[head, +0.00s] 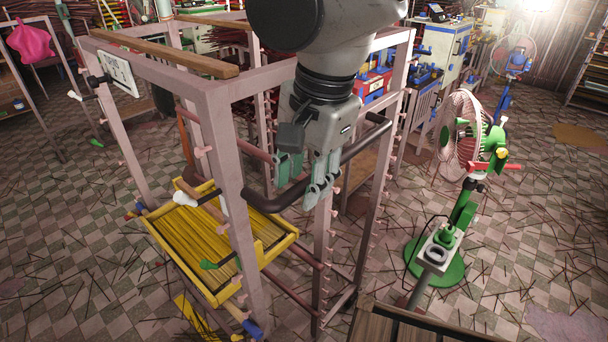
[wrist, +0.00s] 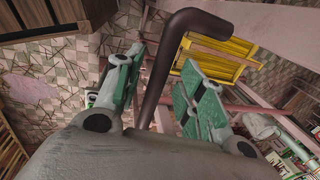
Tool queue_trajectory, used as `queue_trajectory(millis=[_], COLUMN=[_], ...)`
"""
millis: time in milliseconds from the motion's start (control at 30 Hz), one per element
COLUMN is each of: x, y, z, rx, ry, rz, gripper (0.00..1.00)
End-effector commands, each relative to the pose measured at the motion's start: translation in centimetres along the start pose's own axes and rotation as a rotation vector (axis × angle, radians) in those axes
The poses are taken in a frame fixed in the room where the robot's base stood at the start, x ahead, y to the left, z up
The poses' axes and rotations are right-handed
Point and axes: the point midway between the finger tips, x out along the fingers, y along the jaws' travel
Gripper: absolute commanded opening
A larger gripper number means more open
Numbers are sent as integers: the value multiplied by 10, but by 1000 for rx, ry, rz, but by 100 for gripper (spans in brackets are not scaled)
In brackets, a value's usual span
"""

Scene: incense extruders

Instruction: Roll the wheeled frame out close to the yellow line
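The wheeled frame (head: 225,150) is a tall pinkish metal rack with a dark bent handle bar (head: 268,204) on its near side. A yellow tray (head: 165,243) of thin sticks sits low in it. My gripper (head: 305,190) points down at the handle. In the wrist view the handle (wrist: 160,85) passes between my two green-padded fingers (wrist: 160,92), which are spread apart. I cannot tell whether either finger touches it. A yellow strip (head: 190,312) shows on the floor at the frame's lower left, partly covered by dark sticks; I cannot tell whether it is the line.
A green-and-white fan (head: 462,130) on a round green base (head: 440,262) stands to the right. A wooden slatted piece (head: 400,328) is at the bottom edge. Loose sticks litter the checkered floor. Floor to the left (head: 60,240) is free of large objects. Benches and machines (head: 445,50) stand behind.

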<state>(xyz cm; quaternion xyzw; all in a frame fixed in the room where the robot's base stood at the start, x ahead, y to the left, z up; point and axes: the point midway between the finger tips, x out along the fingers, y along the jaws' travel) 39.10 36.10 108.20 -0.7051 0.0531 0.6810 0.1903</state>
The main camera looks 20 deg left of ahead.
Motion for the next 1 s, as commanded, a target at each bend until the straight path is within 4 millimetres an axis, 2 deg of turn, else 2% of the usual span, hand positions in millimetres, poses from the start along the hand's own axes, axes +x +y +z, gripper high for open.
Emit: queue_trajectory(millis=[267, 367, 700, 833, 1000], x=[-5, -18, -92, -110, -120], y=[0, -1, -1, 0, 0], z=[0, 0, 0, 0, 0], rx=[0, 0, 1, 0, 0], ry=[-1, -1, -1, -1, 0], rz=[-2, -4, -4, -1, 0], gripper=[39, 39, 39, 39, 39])
